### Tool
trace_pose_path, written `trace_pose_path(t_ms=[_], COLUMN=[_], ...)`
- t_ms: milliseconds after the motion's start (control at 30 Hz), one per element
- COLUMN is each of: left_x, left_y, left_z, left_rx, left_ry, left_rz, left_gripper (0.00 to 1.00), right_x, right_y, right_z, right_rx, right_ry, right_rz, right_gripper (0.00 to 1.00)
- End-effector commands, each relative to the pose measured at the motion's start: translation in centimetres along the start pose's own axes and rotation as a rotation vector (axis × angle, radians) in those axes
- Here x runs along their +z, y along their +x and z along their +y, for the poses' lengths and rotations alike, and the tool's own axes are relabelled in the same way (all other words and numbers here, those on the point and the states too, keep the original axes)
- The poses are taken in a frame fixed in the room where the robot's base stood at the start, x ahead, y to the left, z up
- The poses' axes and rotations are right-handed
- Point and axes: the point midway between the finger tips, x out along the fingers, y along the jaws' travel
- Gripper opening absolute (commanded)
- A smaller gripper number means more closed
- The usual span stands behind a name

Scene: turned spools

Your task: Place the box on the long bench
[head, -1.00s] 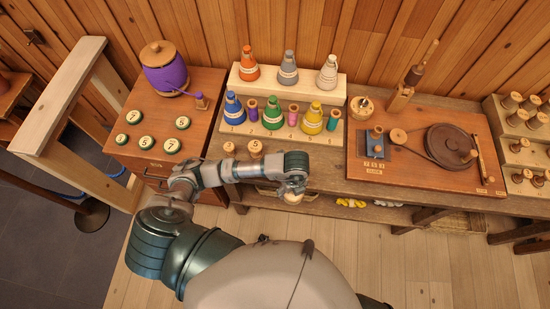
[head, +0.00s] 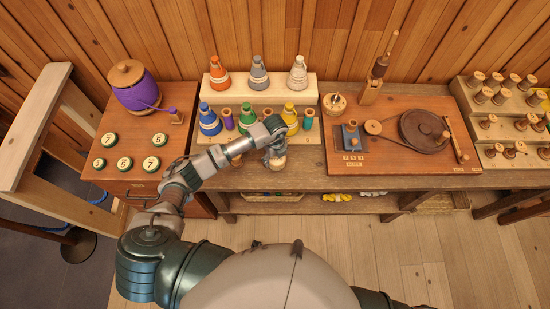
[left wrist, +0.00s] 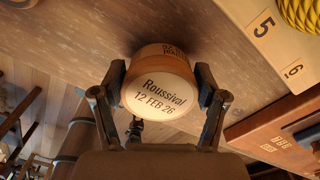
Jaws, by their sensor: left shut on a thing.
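The box is a small round one with a pale lid printed "Roussival 12 FEB 26"; in the left wrist view the box (left wrist: 160,92) sits between both fingers. My left gripper (head: 275,157) is shut on it, above the front part of the long bench (head: 300,180). In the head view the gripper mostly hides the box. The bench top shows behind the box in the wrist view, with a dark shadow beside it; I cannot tell whether they touch. My right gripper is not in view.
A stepped rack of coloured cones (head: 262,95) stands just behind the gripper. A wooden board with a dark wheel (head: 420,130) lies to the right. A cabinet with numbered discs (head: 125,175) is at left. A bare strip runs along the bench front.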

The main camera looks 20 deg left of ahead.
Motion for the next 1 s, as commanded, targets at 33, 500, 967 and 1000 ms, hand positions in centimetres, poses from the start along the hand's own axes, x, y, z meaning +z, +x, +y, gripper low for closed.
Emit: trace_pose_path(t_ms=[33,500,967,1000], left_x=[-0.1,0.1,0.1,0.1], left_y=[0.8,1.5,0.6,0.0], left_z=[0.0,0.1,0.0,0.0], left_rx=[0.003,0.0,-0.003,-0.003], left_ry=[-0.001,0.0,0.0,0.0], left_rz=[0.001,0.0,-0.001,-0.001], left_gripper=[0.42,0.97,0.98,0.98], right_x=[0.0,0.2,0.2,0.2], right_y=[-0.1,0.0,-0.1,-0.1], right_z=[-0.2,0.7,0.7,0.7], right_rx=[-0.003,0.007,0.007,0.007], right_ry=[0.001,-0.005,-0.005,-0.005], right_rz=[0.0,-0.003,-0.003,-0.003], right_gripper=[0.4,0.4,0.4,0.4])
